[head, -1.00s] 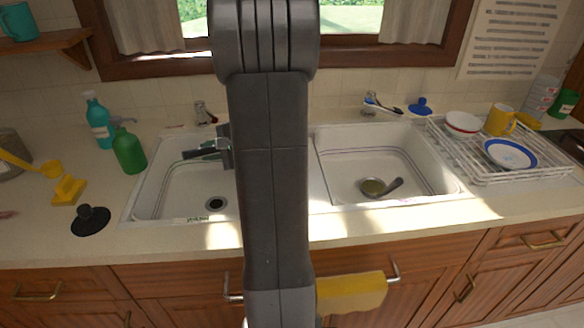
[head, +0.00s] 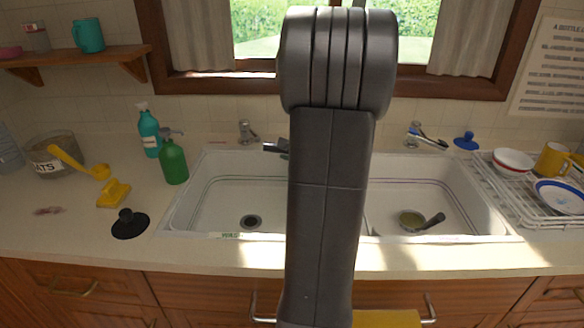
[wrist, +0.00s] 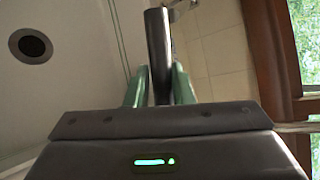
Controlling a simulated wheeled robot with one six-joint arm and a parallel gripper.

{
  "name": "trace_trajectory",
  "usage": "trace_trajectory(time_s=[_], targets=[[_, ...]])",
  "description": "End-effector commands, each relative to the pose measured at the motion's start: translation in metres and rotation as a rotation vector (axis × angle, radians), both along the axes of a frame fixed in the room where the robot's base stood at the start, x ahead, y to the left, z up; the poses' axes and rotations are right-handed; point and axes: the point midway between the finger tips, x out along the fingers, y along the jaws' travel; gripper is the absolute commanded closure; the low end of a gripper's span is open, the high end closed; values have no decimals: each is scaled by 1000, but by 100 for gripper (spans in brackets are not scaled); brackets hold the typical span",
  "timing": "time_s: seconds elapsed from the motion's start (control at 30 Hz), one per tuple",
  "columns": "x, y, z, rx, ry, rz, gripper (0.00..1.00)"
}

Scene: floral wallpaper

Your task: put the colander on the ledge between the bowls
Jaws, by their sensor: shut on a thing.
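My gripper (wrist: 160,75) shows in the wrist view, its two green fingers closed on a dark, narrow, handle-like bar (wrist: 158,45). I cannot see what the bar belongs to, and no colander shape shows clearly. In the head view my arm hides most of the gripper; only a dark piece (head: 276,147) sticks out left of the arm, over the back of the sink. The left bowl (head: 222,205) and right bowl (head: 440,190) are white. The ledge between them is mostly hidden behind my arm. A small olive round thing with a dark handle (head: 412,218) lies in the right bowl.
Taps (head: 246,132) and (head: 415,132) stand behind the bowls. A green bottle (head: 173,160) and teal spray bottle (head: 150,132) stand left of the sink. A black plunger-like disc (head: 130,225) lies in front of them. A white dish rack (head: 520,195) stands at right.

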Motion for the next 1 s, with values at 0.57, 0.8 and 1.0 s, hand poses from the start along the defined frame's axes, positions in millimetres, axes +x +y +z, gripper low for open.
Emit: trace_trajectory(time_s=[0.57, 0.8, 1.0], targets=[[0, 0, -37, -1, -3, 2, 100], [0, 0, -40, 0, 1, 1, 59], [0, 0, -40, 0, 1, 1, 57]])
